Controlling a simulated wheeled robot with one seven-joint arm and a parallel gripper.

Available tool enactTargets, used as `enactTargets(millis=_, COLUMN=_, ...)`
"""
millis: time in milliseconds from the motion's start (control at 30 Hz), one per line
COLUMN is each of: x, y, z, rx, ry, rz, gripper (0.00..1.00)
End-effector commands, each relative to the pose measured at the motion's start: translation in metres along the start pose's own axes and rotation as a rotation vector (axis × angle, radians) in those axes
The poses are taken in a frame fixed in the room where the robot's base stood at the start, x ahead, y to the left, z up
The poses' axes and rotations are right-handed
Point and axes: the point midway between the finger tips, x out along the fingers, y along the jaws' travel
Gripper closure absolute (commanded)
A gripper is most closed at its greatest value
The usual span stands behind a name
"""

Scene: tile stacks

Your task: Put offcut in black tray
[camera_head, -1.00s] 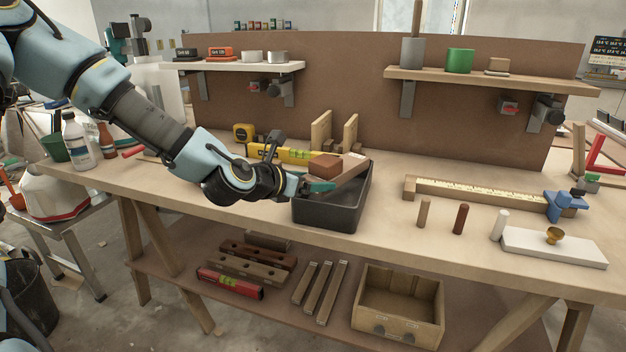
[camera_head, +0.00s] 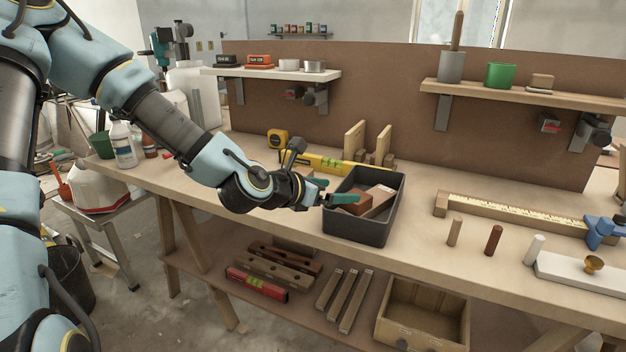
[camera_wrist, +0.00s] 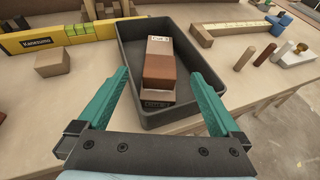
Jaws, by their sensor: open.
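The black tray (camera_head: 360,231) stands on the workbench, left of its middle. A light wooden offcut (camera_head: 382,196) lies inside it, with a reddish-brown block (camera_head: 352,203) on or against its near part. In the wrist view the pale labelled end of the offcut (camera_wrist: 159,46) shows beyond the brown block (camera_wrist: 159,73). My gripper (camera_head: 326,190) is at the tray's left near rim. Its green fingers are spread wide on either side of the blocks in the wrist view (camera_wrist: 160,88), with nothing between the tips. The undersides of the blocks are hidden.
A yellow spirit level (camera_head: 318,163) lies behind the tray, with a small wooden block (camera_wrist: 53,62) near it. Upright dowels (camera_head: 493,240) and a ruler on a wooden bar (camera_head: 510,208) are to the right. The bench in front of the dowels is clear.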

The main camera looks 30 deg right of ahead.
Motion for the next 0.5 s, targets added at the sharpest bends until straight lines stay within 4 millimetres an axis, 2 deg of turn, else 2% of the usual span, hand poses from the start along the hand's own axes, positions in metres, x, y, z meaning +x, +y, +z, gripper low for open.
enactTargets(millis=33, x=-0.016, y=0.001, z=0.007, rx=-0.004, ry=0.002, rz=0.002, gripper=0.0)
enactTargets(millis=233, x=-0.061, y=0.0, z=0.007, rx=-0.005, ry=0.0, rz=0.001, gripper=0.0)
enactTargets(millis=500, x=-0.064, y=0.006, z=0.01, rx=-0.006, ry=-0.004, rz=0.002, gripper=0.0)
